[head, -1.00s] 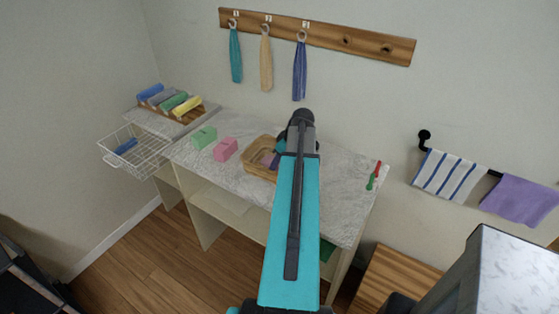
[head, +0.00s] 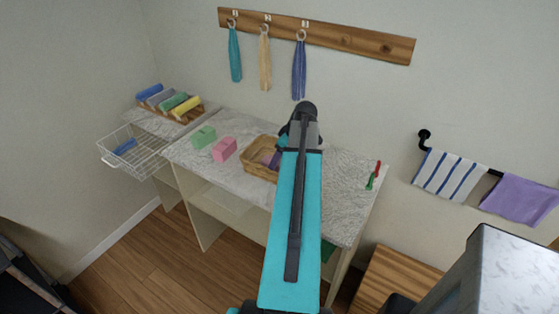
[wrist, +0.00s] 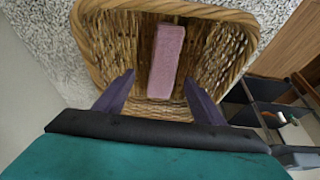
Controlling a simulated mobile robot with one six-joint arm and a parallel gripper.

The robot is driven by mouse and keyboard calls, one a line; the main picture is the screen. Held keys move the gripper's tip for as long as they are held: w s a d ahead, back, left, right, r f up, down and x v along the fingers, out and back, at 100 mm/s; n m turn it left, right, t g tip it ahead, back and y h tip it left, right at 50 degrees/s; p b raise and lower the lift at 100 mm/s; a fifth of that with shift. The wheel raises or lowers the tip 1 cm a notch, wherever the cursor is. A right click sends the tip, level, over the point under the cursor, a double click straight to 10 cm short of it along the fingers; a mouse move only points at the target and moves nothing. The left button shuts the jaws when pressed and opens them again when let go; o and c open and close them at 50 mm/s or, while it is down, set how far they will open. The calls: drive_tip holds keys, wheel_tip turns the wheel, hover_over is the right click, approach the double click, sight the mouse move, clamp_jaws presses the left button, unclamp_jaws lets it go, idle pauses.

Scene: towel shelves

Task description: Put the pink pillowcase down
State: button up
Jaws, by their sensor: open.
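The pink pillowcase (wrist: 167,62) is a narrow folded bundle inside the wicker basket (wrist: 88,50) in the wrist view. It lies lengthwise near the middle of the basket. My gripper (wrist: 159,80) is open, its two dark purple fingers apart at the basket's near side, with a gap between each finger and the pillowcase. In the head view the basket (head: 257,171) stands on the marble counter, and my arm hides its right part. Another pink folded item (head: 224,149) sits on the counter to its left.
A green folded item (head: 203,137) is at the counter's left. A wire basket (head: 132,150) and a rack of rolled towels (head: 170,102) are further left. Green and red small items (head: 374,176) stand at the right edge. Towels hang from the wall hooks above.

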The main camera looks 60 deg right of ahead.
drive_tip(key=b+v, duration=0.2)
drive_tip(key=v, duration=0.7)
drive_tip(key=shift+r, duration=0.25)
drive_tip(key=shift+s, duration=0.1)
idle(0.5)
